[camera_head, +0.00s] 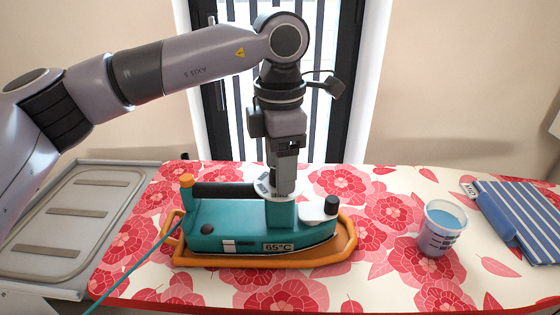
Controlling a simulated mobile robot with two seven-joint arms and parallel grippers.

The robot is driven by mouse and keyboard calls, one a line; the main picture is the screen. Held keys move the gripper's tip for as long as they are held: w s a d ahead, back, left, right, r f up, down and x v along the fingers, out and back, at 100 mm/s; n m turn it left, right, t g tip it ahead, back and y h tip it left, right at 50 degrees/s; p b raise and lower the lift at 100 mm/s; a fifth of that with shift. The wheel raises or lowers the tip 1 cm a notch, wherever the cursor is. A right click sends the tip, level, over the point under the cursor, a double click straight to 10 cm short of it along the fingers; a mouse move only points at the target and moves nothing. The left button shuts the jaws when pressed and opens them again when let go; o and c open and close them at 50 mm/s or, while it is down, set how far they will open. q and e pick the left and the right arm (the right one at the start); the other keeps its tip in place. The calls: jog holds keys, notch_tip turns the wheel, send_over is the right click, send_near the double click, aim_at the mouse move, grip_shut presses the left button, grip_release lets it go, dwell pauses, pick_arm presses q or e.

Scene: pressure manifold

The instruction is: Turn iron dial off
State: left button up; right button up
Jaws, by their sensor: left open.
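A teal iron (240,228) with a dark handle rests on an orange stand (345,243) on the ironing board. Its front label reads 65°C. A white round dial (263,187) with dark markings sits on top of the iron, partly hidden behind my left gripper. A white disc with a black knob (331,205) is at the iron's right end. My left gripper (284,190) points straight down, over the right part of the dial. It is open; I cannot tell whether its fingers touch the dial. My right gripper is out of view.
The ironing board (385,285) has a red floral cover. A measuring cup (440,228) with blue liquid stands at right, beside a blue striped cloth (530,215) and a blue object (495,216). A teal cord (130,270) runs to the lower left. A metal tray (125,225) is at left.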

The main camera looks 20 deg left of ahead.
pick_arm(q)
jog(key=c, duration=1)
jog(key=shift+c, duration=0.2)
